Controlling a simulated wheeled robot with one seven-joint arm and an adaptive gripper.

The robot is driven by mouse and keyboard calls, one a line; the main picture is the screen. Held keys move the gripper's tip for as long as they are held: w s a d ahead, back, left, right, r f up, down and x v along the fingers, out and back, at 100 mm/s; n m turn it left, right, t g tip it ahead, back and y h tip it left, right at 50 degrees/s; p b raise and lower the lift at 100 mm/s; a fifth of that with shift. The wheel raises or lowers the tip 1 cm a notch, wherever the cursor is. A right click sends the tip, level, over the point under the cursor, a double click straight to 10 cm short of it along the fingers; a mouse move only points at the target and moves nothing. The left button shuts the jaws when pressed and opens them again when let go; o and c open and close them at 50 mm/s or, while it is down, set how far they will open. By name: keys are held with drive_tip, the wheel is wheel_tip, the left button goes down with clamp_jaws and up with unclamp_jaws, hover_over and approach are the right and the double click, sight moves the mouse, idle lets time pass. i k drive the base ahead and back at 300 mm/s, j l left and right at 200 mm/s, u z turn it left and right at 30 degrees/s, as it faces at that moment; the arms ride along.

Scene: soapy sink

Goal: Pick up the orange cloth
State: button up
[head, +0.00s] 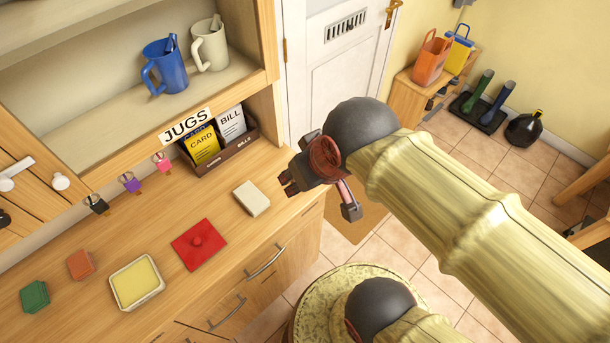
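A small folded orange cloth (80,264) lies flat on the wooden counter at the left of the head view. It sits between a green folded cloth (35,297) and a cream tray with a yellow pad (135,283). My gripper (320,196) is well to the right of the orange cloth, above the floor past the counter's right end. Its two fingers are spread apart with nothing visible between them. The orange cloth is in full view, and nothing covers it.
Small coloured hooks or clips hang along the shelf edge above. Blue (166,67) and cream (210,46) jugs stand on the shelf. Bare counter surrounds the orange cloth.

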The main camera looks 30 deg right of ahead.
sight(81, 265)
drive_tip(key=u, duration=1.75)
